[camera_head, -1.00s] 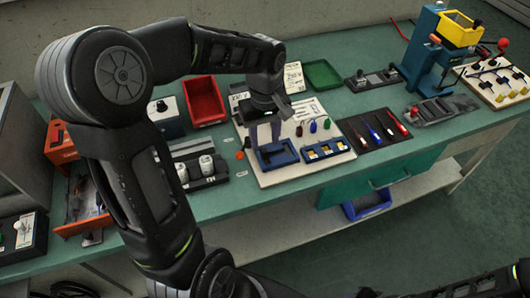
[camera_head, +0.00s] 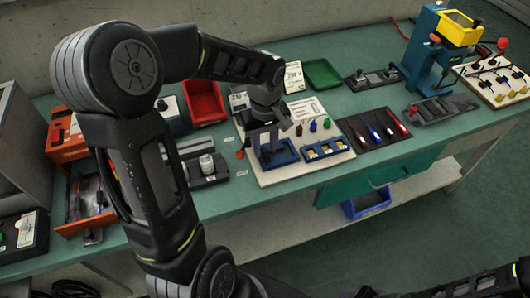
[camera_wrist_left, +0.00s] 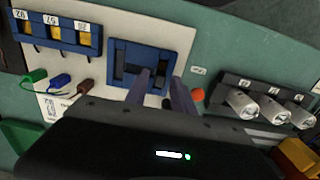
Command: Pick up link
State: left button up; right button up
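No part is marked as the link. A dark bar-like piece (camera_wrist_left: 130,70), which may be it, lies inside a blue tray on the cream board; its outline is partly covered by my fingers. The blue tray (camera_head: 288,157) is at the board's front left and also shows in the left wrist view (camera_wrist_left: 115,46). My left gripper (camera_head: 265,146) points down over this tray. In the left wrist view its two grey fingers (camera_wrist_left: 163,76) are apart with nothing clearly held between them. I cannot tell whether they touch the tray. My right gripper is not in view.
A second blue tray with yellow parts (camera_head: 325,150) sits to the right on the board. A black rack with light cylinders (camera_head: 207,166) stands left of it. An orange knob (camera_wrist_left: 198,94) is near the fingers. A dark tool mat (camera_head: 372,132) lies further right.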

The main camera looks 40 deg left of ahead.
aim_at(265, 149)
pick_arm(q)
grip_shut()
dwell(0.5)
notch_tip(265, 149, up, 10)
dwell(0.5)
dwell(0.4)
